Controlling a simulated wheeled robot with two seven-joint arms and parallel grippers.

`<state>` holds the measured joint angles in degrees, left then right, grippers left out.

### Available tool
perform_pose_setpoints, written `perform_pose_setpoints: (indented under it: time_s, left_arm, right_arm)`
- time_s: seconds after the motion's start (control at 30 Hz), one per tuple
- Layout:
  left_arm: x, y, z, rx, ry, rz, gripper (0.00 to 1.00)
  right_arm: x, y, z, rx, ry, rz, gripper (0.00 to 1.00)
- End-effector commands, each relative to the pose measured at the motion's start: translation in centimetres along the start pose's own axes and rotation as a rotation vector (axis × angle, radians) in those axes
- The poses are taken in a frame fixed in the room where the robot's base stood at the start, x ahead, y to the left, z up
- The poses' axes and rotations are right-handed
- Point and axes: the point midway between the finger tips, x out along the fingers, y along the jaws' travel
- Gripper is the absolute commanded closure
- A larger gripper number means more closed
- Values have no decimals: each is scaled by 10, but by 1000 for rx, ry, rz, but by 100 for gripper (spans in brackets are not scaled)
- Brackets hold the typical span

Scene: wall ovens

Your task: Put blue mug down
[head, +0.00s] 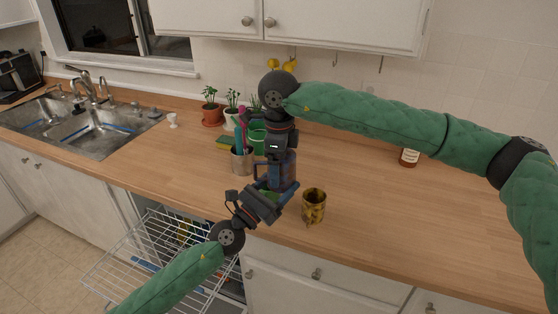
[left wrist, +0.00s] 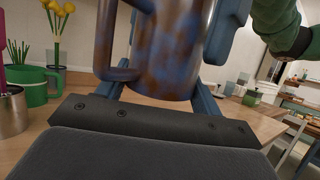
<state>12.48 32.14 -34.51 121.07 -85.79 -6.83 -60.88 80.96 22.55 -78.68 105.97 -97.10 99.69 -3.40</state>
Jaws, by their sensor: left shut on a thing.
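The blue mug (head: 288,168), mottled blue and rust-brown, is near the counter's front edge in the head view, partly hidden by both grippers. In the left wrist view the mug (left wrist: 176,48) is upright between the blue fingers, with its handle toward the left. My left gripper (head: 272,188) comes from the lower left and is shut on it. Whether its base touches the counter is unclear. My right gripper (head: 278,158) points down right at the mug from above; its fingers are hard to make out.
A yellow-brown mug (head: 314,205) stands just right on the wooden counter (head: 400,220). A metal cup of utensils (head: 242,160), a green pot (head: 257,138) and potted plants (head: 211,112) are to the left and behind. A pulled-out dishwasher rack (head: 160,262) is below. The counter's right side is mostly clear.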

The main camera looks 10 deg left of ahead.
Motion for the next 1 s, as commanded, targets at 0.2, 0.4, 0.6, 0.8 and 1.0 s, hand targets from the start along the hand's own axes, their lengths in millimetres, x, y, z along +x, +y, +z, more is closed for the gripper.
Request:
perform_pose_setpoints:
  time_s: [0.2,0.4,0.6,0.8,1.0]
  left_arm:
    - [0,0,0,0,-1,0,64]
    - [0,0,0,0,-1,1,24]
    - [0,0,0,0,0,0,8]
    - [-1,0,0,0,0,0,8]
    - [-10,1,0,1,1,2,8]
  right_arm:
    - [0,0,0,0,0,0,40]
    - [-1,0,0,-1,-1,1,66]
    - [-1,0,0,0,-1,0,66]
    - [-1,0,0,0,-1,0,66]
    - [-1,0,0,0,-1,0,66]
